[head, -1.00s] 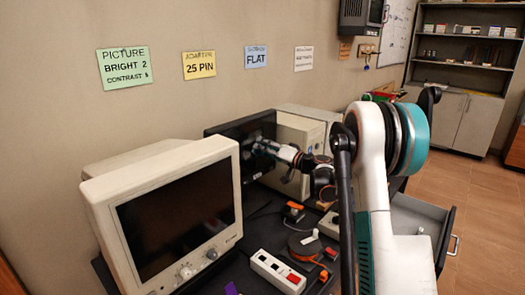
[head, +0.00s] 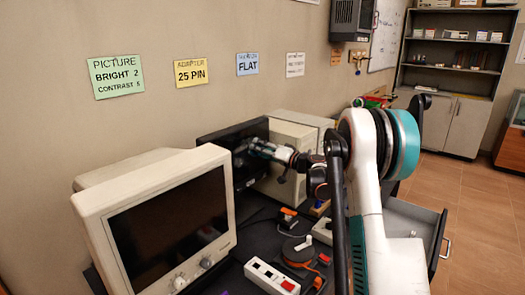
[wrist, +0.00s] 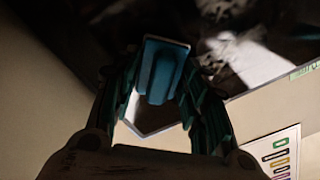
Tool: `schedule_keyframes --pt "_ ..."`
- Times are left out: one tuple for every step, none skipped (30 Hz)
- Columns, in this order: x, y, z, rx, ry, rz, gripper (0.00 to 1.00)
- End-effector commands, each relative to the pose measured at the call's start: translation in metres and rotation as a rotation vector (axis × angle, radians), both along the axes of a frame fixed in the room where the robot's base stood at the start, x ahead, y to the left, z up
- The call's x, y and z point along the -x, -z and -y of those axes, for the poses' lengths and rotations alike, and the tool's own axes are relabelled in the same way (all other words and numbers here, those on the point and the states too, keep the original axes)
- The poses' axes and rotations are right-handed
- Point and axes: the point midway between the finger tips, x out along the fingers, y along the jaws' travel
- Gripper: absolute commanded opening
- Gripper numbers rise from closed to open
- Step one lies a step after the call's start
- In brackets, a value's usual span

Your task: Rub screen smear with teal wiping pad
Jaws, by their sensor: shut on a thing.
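My gripper (head: 246,148) reaches to the dark flat screen (head: 222,140) behind the beige monitor. In the wrist view my gripper (wrist: 160,85) is shut on the teal wiping pad (wrist: 161,68), which sits between both fingers. The pad is pale-edged and faces the dark screen (wrist: 100,18). Pale whitish-grey patches, which look like the smear (wrist: 245,60), show on the screen just right of the pad; a bright reflection may be part of this. I cannot tell whether the pad touches the screen. In the head view the gripper covers part of the screen.
The beige monitor (head: 150,158) stands close at the left front. A beige case (head: 285,160) stands right of the dark screen. A power strip (head: 271,277), an orange cable reel (head: 300,252) and small parts lie on the dark bench. An open drawer (head: 415,220) juts out at the right.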

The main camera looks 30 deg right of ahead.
Motion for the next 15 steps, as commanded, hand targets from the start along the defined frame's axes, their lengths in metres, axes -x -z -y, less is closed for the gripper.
schedule_keyframes --pt "0.001 0.000 -0.006 0.000 -0.004 0.000 0.22" --pt "0.002 0.000 -0.009 0.000 -0.004 0.000 0.22" --pt "0.004 0.000 -0.012 0.000 -0.004 0.000 0.22" --pt "0.005 0.000 -0.014 0.000 -0.004 0.001 0.22" --pt "0.006 0.000 -0.016 0.000 -0.004 0.001 0.22" --pt "0.007 0.000 -0.019 0.000 -0.004 0.000 0.22" --pt "0.008 0.000 -0.021 0.000 -0.004 0.000 0.22" --pt "0.009 0.000 -0.023 0.000 -0.004 0.000 0.22" --pt "0.011 0.000 -0.026 0.000 -0.004 0.000 0.22" --pt "0.012 0.000 -0.027 0.000 -0.004 0.000 0.22" --pt "0.012 0.000 -0.029 0.000 -0.004 0.000 0.22" --pt "0.013 0.000 -0.030 0.000 -0.004 0.000 0.22" --pt "0.013 0.000 -0.030 0.000 -0.004 0.000 0.22" --pt "0.013 0.000 -0.031 0.000 -0.004 -0.001 0.22" --pt "0.014 0.000 -0.031 0.000 -0.003 0.000 0.22"
